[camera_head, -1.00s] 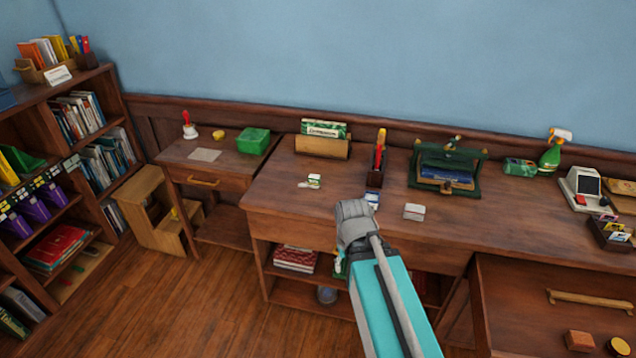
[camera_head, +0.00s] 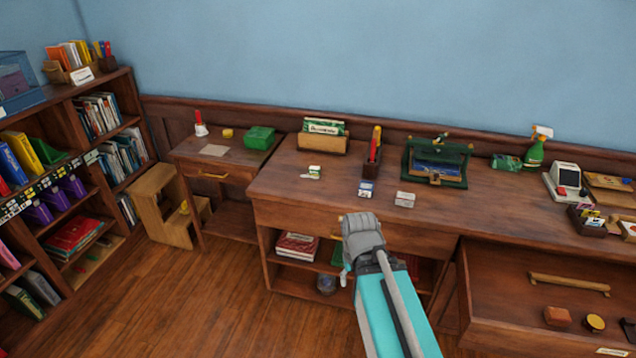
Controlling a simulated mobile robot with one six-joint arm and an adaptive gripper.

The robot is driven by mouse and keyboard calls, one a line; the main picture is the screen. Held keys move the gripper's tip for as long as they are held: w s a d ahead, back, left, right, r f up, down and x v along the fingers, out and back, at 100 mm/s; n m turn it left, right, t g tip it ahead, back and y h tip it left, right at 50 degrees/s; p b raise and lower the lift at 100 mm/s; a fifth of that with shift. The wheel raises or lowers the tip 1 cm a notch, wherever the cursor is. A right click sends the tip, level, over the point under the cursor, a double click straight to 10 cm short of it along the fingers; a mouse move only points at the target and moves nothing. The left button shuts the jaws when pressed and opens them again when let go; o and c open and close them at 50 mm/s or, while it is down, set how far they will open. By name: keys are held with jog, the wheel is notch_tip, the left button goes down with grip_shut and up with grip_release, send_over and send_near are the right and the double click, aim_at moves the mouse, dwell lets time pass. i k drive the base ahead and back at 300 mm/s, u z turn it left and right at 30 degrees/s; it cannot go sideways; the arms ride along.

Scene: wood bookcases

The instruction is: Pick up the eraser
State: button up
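Several small blocks lie on the long wooden desk (camera_head: 285,185): a white-and-green one (camera_head: 314,171), a blue-and-white one (camera_head: 366,189) and a pale one with a reddish mark (camera_head: 405,199). They are too small to tell for sure which is the eraser. My teal and grey arm reaches up from the bottom of the view.
A pen holder (camera_head: 371,166), a green case (camera_head: 409,164) and a spray bottle (camera_head: 535,150) stand toward the desk's back.

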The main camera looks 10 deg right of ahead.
aim_at(314, 172)
jog(key=k, duration=0.8)
jog(key=u, duration=0.35)
jog(key=i, duration=2)
jog(key=z, duration=0.55)
